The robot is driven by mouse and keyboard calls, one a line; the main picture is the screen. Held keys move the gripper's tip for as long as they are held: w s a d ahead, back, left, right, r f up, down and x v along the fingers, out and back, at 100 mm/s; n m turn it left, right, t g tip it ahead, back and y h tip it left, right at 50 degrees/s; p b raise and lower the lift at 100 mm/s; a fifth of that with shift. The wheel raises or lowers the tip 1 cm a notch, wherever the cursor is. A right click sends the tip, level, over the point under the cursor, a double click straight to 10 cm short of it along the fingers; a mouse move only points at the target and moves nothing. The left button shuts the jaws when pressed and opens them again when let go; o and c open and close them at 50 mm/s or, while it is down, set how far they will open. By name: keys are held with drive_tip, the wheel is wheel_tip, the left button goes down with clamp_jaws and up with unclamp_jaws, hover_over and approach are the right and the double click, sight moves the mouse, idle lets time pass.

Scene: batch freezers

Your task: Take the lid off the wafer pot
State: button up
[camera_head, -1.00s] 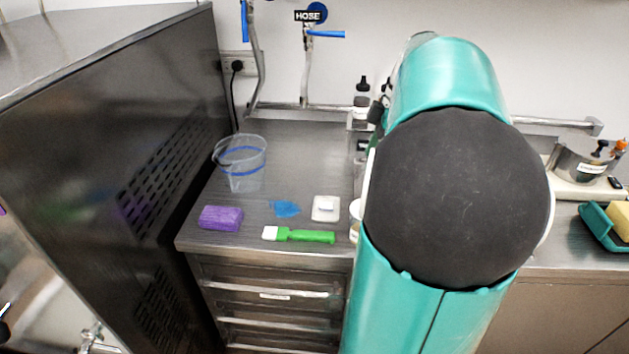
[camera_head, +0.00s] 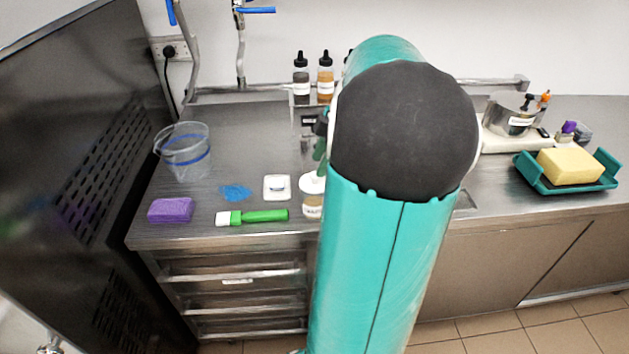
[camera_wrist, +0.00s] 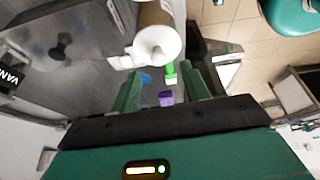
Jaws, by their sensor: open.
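The wafer pot (camera_head: 312,210) is a small jar with a tan body and a partly visible label. It stands upright near the counter's front, left of my arm, which covers part of its surroundings. Its white lid (camera_head: 312,184) is on it. In the wrist view the pot's body (camera_wrist: 153,14) and the knobbed white lid (camera_wrist: 160,42) appear above my gripper (camera_wrist: 163,80). The gripper's two green fingers are spread apart with nothing held between them. In the head view my arm largely hides the gripper. Contact with the lid does not show.
Left of the pot are a white square dish (camera_head: 277,196), green brush (camera_head: 255,216), blue patch (camera_head: 235,192), purple sponge (camera_head: 171,210) and clear bucket (camera_head: 187,160). Sauce bottles (camera_head: 325,78) stand behind. A teal tray (camera_head: 535,181) with a yellow sponge (camera_head: 570,166) is right.

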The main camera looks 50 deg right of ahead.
sight(314, 179)
drive_tip(key=x, duration=0.3)
drive_tip(key=shift+f, duration=0.3)
drive_tip(key=shift+c, duration=0.5)
clamp_jaws()
drive_tip(key=shift+d, duration=0.1)
drive_tip(key=shift+r, duration=0.15)
